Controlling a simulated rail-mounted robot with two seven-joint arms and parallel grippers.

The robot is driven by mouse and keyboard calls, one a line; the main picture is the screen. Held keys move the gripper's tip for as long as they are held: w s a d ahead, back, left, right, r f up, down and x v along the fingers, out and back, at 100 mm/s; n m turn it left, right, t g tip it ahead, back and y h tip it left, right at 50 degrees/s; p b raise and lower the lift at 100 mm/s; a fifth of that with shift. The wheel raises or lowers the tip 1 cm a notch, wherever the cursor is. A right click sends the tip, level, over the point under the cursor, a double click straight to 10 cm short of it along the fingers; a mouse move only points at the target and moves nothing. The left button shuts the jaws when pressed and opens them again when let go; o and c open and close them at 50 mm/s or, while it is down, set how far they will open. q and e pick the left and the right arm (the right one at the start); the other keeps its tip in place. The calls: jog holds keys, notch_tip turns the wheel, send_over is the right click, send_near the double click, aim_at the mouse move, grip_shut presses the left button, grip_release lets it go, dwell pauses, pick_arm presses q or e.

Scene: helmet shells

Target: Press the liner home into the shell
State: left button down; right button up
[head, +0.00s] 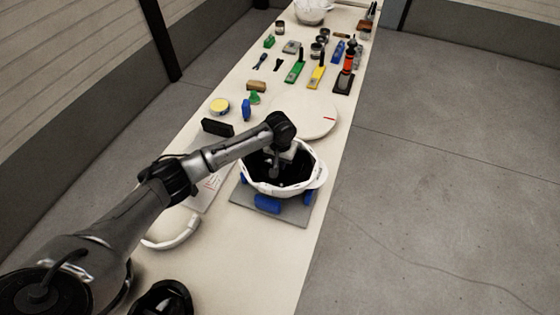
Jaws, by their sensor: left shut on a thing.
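A white helmet shell (310,184) sits open side up on blue supports (267,204) on a grey plate (290,215). A black liner (258,168) lies inside the shell. My left gripper (275,172) reaches down into the shell from above. It is shut on the liner, though its fingertips are small and dark against it. How deep the liner sits is hard to tell. My right gripper is not in view.
A white round disc (312,118) with a red mark lies behind the shell. A white curved piece (172,229) lies at the front left and a black object (163,299) nearer. Several tools and jars, such as a yellow tool (316,77), fill the far table.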

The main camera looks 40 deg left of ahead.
pick_arm(q)
jog(key=shift+f, duration=0.1)
jog(key=c, duration=1.1)
grip_release()
notch_tip(320, 180, up, 12)
jog(key=p, duration=0.1)
jog(key=shift+r, duration=0.2)
